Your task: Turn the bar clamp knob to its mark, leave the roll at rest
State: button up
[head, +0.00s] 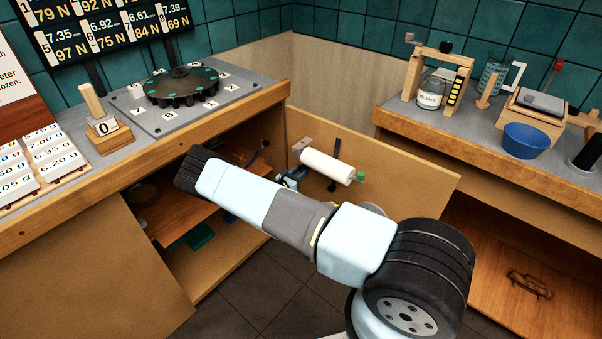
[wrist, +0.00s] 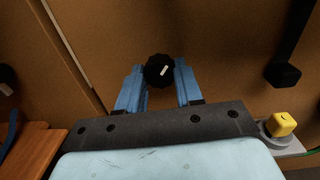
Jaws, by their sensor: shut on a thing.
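In the head view my gripper (head: 291,178) is at the open cupboard door, below the left end of the white roll (head: 326,166). The roll lies tilted, its right end lower, and appears apart from my fingers. The clamp body and the knob's target mark cannot be made out.
The cupboard door (head: 405,180) stands open behind my gripper. In the wrist view a yellow block (wrist: 282,124) on a grey mount is at the right, below a black bar (wrist: 291,42). Worktops stand left and right; a blue bowl (head: 526,140) is on the right one.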

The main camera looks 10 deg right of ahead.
jog(key=m, duration=0.3)
jog(key=shift+a+f+m, duration=0.1)
jog(key=shift+a+m, duration=0.1)
jog(key=shift+m, duration=0.2)
jog(key=m, duration=0.4)
jog(key=shift+m, duration=0.3)
jog(key=m, duration=1.4)
jog(key=shift+d+f, duration=0.1)
jog(key=m, duration=0.6)
jog(key=shift+s+f, duration=0.1)
